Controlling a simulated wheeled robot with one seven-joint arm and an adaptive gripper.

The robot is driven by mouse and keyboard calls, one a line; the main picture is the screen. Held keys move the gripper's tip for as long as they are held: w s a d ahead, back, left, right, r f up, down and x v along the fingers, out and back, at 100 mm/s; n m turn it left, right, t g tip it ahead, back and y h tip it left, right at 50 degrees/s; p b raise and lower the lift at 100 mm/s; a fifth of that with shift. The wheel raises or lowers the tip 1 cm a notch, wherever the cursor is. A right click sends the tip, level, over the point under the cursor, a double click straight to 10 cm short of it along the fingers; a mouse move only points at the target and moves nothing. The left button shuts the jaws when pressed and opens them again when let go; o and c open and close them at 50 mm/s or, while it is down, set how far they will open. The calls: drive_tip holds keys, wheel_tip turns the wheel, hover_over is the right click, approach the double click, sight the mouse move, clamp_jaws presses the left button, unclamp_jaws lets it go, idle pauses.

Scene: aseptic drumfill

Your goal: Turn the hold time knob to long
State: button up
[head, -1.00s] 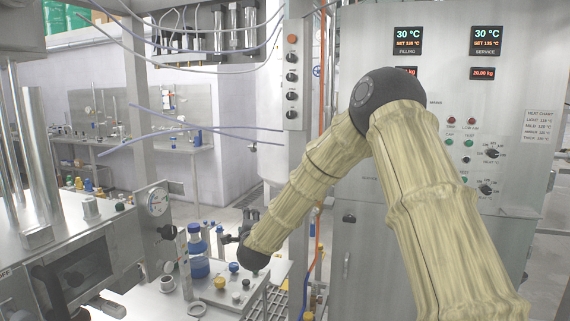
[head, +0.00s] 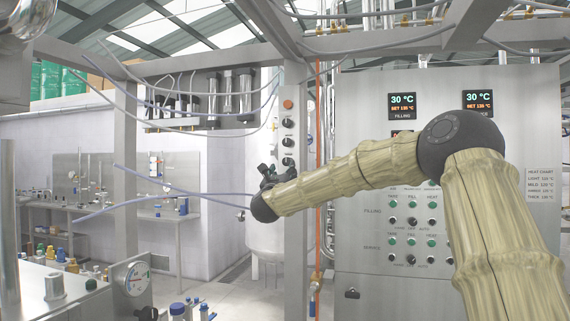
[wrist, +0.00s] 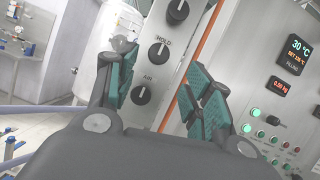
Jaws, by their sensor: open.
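The hold knob (wrist: 158,53) is a round black knob by the label HOLD on a pale upright control box (head: 288,110). In the wrist view it sits between my spread fingers, apart from them. Its setting is too small to read. Another black knob (wrist: 178,11) is above it and one marked AIR (wrist: 142,95) is below. My gripper (wrist: 160,82) is open and empty, facing the box. In the head view my gripper (head: 268,171) is beside the lower part of the box, hiding part of it.
An orange button (head: 288,104) tops the control box. To its right are an orange pipe (head: 318,110) and a large grey cabinet (head: 365,120) with displays, lamps and switches. Bluish hoses (head: 180,190) hang to the left, near my gripper. A pale tank (head: 262,225) stands behind.

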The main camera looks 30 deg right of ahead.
sight(286, 163)
drive_tip(key=p+x, duration=0.2)
drive_tip(key=x, duration=0.4)
drive_tip(key=shift+w+d+r, duration=0.1)
drive_tip(key=shift+w+d, duration=0.15)
drive_tip(key=shift+w, duration=0.05)
drive_tip(key=c, duration=1)
